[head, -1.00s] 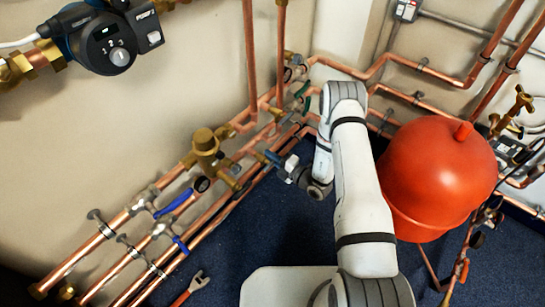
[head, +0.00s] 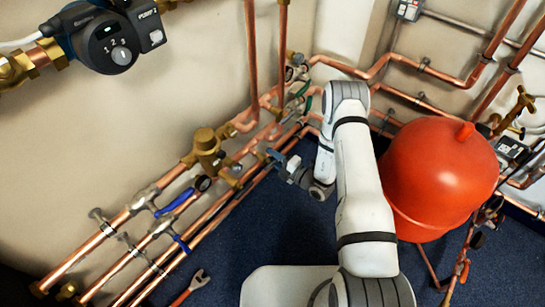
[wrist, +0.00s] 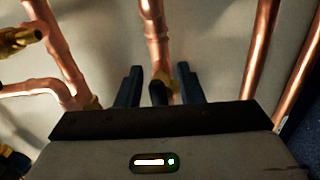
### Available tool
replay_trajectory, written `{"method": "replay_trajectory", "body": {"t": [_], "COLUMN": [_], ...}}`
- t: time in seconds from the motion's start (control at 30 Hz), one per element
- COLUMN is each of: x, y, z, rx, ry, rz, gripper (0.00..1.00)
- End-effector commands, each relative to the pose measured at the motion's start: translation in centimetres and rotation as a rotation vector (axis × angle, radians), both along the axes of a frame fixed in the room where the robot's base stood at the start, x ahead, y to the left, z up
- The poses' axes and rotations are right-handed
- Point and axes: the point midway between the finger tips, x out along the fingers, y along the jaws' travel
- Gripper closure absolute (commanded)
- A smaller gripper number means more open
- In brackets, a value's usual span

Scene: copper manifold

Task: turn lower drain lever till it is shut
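My gripper (head: 273,159) is beside the lower copper pipes, right of the brass valve body (head: 207,150). In the wrist view its two dark fingers (wrist: 160,86) stand apart, with a brass and dark fitting (wrist: 161,78) at the end of a copper pipe showing between them. I see no finger clearly touching it. Two blue levers, an upper one (head: 175,203) and a lower one (head: 180,244), are on the pipes at lower left, away from my gripper. Small green handles (head: 303,88) show near the corner. I cannot tell which handle is the lower drain lever.
A large red tank (head: 437,175) stands right of my arm. A dark pump (head: 110,40) is on the wall at upper left. A tool with a red handle (head: 187,289) lies on the blue floor (head: 240,245). Copper pipes crowd the wall and corner.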

Motion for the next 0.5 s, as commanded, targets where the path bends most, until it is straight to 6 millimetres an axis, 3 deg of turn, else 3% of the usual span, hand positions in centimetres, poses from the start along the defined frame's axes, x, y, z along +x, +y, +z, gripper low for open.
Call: {"method": "replay_trajectory", "body": {"t": [0.3, 0.5], "x": [-3.2, -4.5], "y": [-4.2, -5.6], "z": [0.1, 0.0], "rx": [0.001, 0.000], "ry": [0.003, 0.002], "rz": [-0.004, 0.000], "gripper": [0.66, 0.66]}}
